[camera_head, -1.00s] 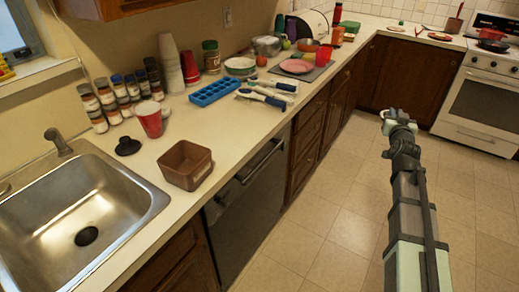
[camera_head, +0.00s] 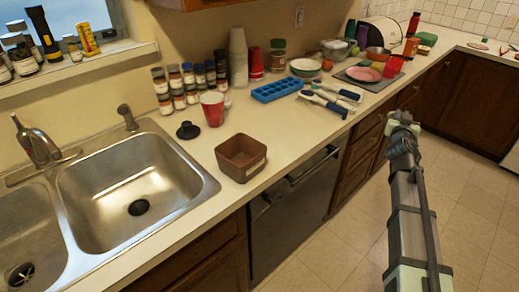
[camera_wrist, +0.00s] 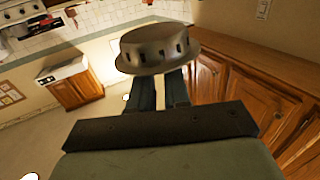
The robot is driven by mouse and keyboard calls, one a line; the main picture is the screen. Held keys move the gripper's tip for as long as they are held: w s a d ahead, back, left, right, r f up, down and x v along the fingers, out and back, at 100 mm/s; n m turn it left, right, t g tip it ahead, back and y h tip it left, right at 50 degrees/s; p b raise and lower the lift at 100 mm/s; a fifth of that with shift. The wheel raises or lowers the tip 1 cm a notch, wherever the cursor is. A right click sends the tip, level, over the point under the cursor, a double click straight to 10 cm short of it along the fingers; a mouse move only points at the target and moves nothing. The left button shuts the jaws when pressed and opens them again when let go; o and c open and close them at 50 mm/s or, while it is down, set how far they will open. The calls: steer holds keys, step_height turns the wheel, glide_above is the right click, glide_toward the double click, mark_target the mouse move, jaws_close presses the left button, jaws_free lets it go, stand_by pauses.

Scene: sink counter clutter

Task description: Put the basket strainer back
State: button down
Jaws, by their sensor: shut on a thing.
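In the wrist view my gripper (camera_wrist: 159,82) is shut on the basket strainer (camera_wrist: 153,48), a round metal cup with a wide rim and dark slots in its side. In the head view my gripper (camera_head: 403,117) is out over the floor, right of the counter, and the strainer is too small to make out clearly. The steel sink (camera_head: 180,170) is at the left with two basins. The right basin has a dark round drain (camera_head: 138,207). The left basin's drain (camera_head: 21,275) is at the lower left edge, with a dark and light pattern.
A black stopper-like piece (camera_head: 187,131), red cup (camera_head: 212,108) and brown square container (camera_head: 241,158) stand right of the sink. The faucet (camera_head: 38,145) rises behind it. Several spice jars (camera_head: 190,82) and a blue tray (camera_head: 276,91) are farther back. Floor beside the cabinets is clear.

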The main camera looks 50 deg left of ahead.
steer(key=s+a+r+n+y, duration=0.1)
steer(key=s+a+r, duration=0.1)
steer(key=s+a, duration=0.85)
steer(key=s+a+r+g+y, duration=0.15)
steer(key=s+a, duration=0.45)
steer(key=a, duration=0.9)
steer(key=s+a+r+n, duration=0.1)
steer(key=s+a+r, duration=0.2)
steer(key=s+a, duration=0.75)
steer(key=s+a+f+m+t+h, duration=0.1)
steer(key=s+a+f, duration=0.15)
steer(key=s, duration=0.95)
steer(key=s+a+f+m+t+h, duration=0.15)
steer(key=s+f, duration=0.25)
steer(key=s, duration=0.7)
steer(key=shift+n+g, duration=0.25)
steer(key=shift+g, duration=0.25)
steer(key=shift+s+a+f, duration=0.1)
steer(key=shift+a+f, duration=0.05)
steer(key=shift+f, duration=2.15)
steer(key=shift+s+a+f, duration=0.1)
steer(key=shift+a+f, duration=0.05)
steer(key=shift+f, duration=2.1)
steer(key=shift+f, duration=0.1)
steer(key=c, duration=1.1)
jaws_free()
